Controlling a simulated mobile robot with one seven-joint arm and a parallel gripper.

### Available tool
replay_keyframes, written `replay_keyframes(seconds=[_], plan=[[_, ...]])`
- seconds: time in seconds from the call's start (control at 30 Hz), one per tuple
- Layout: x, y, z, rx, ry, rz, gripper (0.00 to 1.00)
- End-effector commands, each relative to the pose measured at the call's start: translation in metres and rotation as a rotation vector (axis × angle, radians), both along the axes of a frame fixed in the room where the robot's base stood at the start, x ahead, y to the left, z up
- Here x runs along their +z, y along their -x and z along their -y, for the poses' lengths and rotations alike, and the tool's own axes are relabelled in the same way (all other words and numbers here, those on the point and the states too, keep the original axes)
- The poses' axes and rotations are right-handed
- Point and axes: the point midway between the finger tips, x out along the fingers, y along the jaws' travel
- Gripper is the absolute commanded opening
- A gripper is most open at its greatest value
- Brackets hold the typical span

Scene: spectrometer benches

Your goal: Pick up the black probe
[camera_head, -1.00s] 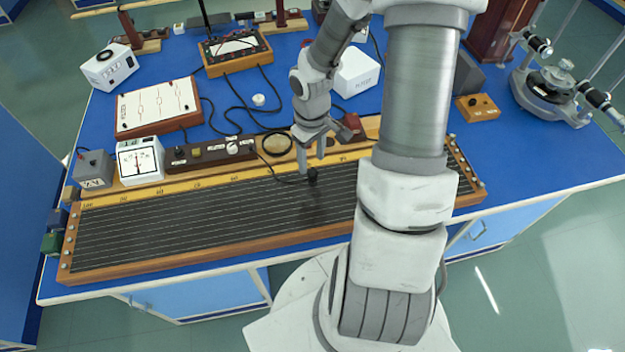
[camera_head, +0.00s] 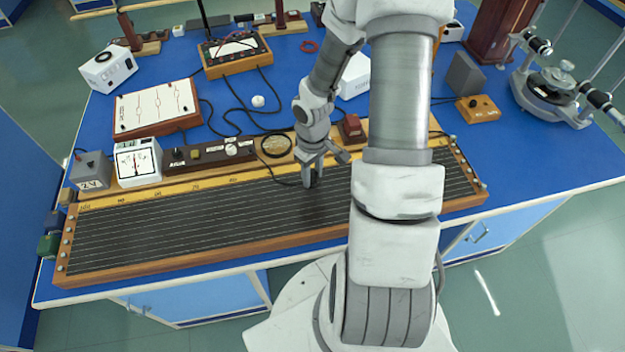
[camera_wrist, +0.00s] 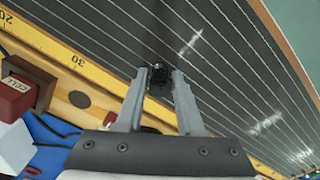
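The black probe (camera_wrist: 160,74) stands on the dark, lined board (camera_head: 215,215). In the wrist view it shows between the tips of my gripper (camera_wrist: 160,80). In the head view my gripper (camera_head: 311,180) is low over the middle of the board, and its fingers largely hide the probe. The fingers are apart, one on each side of the probe, with a small gap seeming to remain. A thin black cable runs left from the probe in the head view. I cannot tell whether either finger touches it.
A yellow scale (camera_wrist: 85,70) runs along the board's back edge. Behind it are a red cell block (camera_head: 351,128), a round ring (camera_head: 276,145), a switch box (camera_head: 212,153) and a white meter (camera_head: 138,162). Several cables cross the blue bench top.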

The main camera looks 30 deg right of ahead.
Motion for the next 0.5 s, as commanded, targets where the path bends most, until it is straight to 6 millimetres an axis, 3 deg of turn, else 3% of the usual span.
replay_keyframes(seconds=[0.03,0.2,0.5], plan=[[0.0001,0.0,0.0,0.0,0.0,0.0,0.26],[0.0002,0.0,0.0,0.0,0.0,0.0,0.0],[0.0004,-0.0001,0.0001,0.0,0.0,0.0,0.0]])
